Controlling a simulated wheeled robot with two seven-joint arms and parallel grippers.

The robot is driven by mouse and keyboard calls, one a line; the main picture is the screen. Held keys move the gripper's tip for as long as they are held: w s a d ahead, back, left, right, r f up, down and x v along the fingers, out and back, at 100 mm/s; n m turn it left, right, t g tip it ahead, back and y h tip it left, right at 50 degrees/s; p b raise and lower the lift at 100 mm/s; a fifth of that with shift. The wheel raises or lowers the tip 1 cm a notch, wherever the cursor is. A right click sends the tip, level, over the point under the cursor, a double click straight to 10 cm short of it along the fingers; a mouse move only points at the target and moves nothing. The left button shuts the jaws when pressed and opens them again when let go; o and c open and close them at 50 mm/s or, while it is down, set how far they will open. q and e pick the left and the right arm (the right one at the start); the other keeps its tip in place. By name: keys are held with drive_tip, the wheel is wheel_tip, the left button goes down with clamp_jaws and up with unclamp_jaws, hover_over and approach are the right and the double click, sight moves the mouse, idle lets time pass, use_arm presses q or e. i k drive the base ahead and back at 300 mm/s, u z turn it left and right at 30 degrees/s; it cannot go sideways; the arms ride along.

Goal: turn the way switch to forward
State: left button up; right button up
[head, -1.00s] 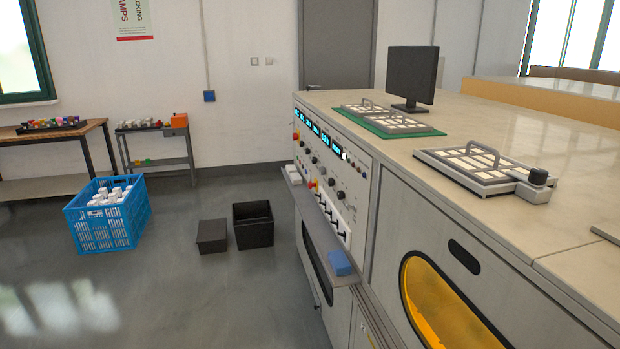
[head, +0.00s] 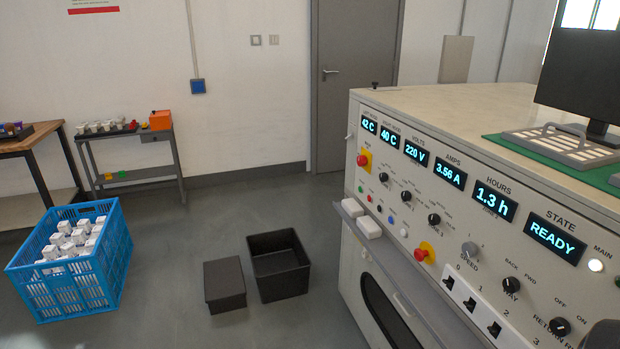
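The way switch (head: 511,285) is a black rotary knob on the sloping grey control panel (head: 455,225), low on the right side of the head view. The labels BACK and FWD stand above it, BACK to the left and FWD to the right, with WAY below. The knob is too small to tell for certain which label its pointer faces.
The SPEED knob (head: 469,250) and a red emergency button (head: 423,253) are left of the switch; the RETURN knob (head: 559,326) is lower right. The state display (head: 553,239) reads READY.

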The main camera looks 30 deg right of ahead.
sight(510, 284)
drive_tip(key=i, duration=1.25)
drive_tip(key=z, duration=2.55)
drive_tip(key=i, duration=0.25)
drive_tip(key=u, duration=0.1)
